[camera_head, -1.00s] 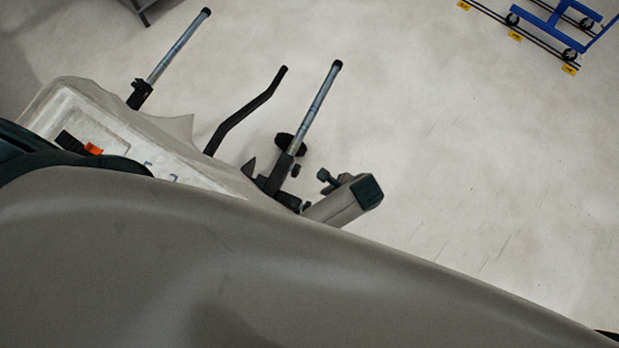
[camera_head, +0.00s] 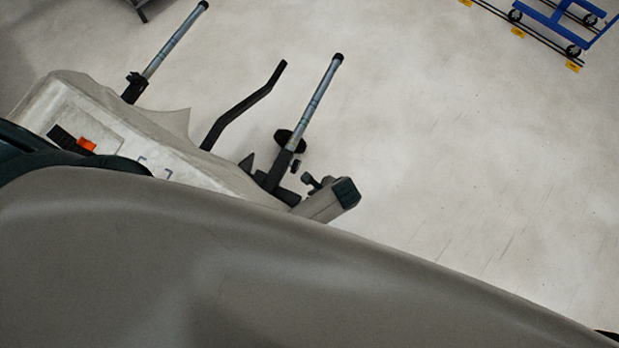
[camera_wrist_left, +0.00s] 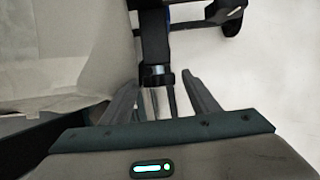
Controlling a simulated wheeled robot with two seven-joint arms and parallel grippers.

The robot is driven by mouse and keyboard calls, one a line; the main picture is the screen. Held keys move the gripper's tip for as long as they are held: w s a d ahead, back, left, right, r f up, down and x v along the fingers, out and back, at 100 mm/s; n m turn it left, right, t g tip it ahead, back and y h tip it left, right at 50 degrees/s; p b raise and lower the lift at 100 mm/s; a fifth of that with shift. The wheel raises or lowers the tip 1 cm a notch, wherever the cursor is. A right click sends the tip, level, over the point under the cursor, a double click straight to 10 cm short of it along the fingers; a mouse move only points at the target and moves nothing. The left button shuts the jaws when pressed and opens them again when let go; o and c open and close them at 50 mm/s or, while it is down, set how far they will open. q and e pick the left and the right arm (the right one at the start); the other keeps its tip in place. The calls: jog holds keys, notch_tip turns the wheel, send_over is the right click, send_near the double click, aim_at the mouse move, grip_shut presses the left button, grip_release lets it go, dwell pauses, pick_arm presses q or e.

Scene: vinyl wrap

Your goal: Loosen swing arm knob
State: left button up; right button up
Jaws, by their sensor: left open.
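In the left wrist view my left gripper (camera_wrist_left: 161,80) is open, its two dark fingers pointing up the picture. A dark round piece with a pale ring (camera_wrist_left: 157,74), which looks like a knob, lies between or just beyond the fingertips. I cannot tell whether the fingers touch it. It hangs below a black bracket (camera_wrist_left: 154,35). In the head view a small dark knob (camera_head: 296,166) shows on the post's black clamp (camera_head: 277,175). A grey block with a dark teal end (camera_head: 328,201), apparently part of my left arm, is right of the clamp; finger opening is unclear there. My right gripper is not in view.
The pale machine body (camera_head: 100,120) stands at the left, with a metal post (camera_head: 316,100), a second post (camera_head: 175,40) and a bent black lever (camera_head: 245,105). A blue cart (camera_head: 560,20) is at the upper right. The floor on the right is clear.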

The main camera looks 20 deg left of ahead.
pick_arm(q)
jog(key=c, duration=1)
jog(key=shift+s+a+r+t+p, duration=0.1)
jog(key=shift+s+r+t+p, duration=0.05)
jog(key=shift+t+p, duration=0.45)
jog(key=shift+s+t, duration=0.1)
jog(key=shift+t, duration=0.2)
jog(key=shift+n+t+p, duration=0.3)
jog(key=shift+t+p, duration=0.1)
jog(key=shift+t, duration=0.8)
jog(key=o, duration=1)
jog(key=shift+f, duration=0.2)
